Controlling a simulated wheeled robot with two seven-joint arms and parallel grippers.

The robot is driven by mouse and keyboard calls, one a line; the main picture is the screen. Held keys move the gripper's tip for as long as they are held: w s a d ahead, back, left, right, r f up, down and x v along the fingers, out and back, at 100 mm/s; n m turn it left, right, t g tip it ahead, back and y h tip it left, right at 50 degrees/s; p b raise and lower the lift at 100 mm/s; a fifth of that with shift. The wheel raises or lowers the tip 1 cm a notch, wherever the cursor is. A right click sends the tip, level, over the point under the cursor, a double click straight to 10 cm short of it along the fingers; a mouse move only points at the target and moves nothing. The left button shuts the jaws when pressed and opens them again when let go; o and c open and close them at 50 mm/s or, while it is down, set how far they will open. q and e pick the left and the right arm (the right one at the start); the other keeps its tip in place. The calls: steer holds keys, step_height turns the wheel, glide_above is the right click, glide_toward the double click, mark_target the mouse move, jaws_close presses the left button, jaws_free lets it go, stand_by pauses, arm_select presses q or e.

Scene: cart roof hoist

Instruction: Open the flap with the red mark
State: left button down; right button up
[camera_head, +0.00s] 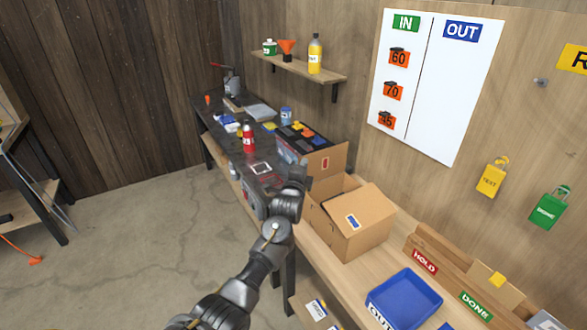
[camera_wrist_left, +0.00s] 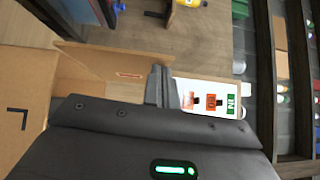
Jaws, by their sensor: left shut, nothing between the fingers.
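The cardboard box (camera_head: 372,236) stands on the wooden bench. Its flap with the red mark (camera_head: 333,157) stands raised at the box's far left end. A flap with a blue mark (camera_head: 361,208) is on the near side. My left gripper (camera_head: 301,168) is shut and empty, just left of the red-marked flap. In the left wrist view the red-marked flap (camera_wrist_left: 100,66) lies just beyond the shut fingers (camera_wrist_left: 160,84), which overlap its right end. I cannot tell whether they touch it. My right gripper is not in view.
A blue tray (camera_head: 404,298) and a wooden rack marked HOLD (camera_head: 424,262) stand right of the box. A dark bench (camera_head: 215,133) with a red bottle (camera_head: 248,138) and tools lies behind. A shelf (camera_head: 300,69) hangs above.

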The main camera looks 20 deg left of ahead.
arm_select(q)
steer(key=shift+w+a, duration=0.15)
steer(key=shift+a, duration=0.1)
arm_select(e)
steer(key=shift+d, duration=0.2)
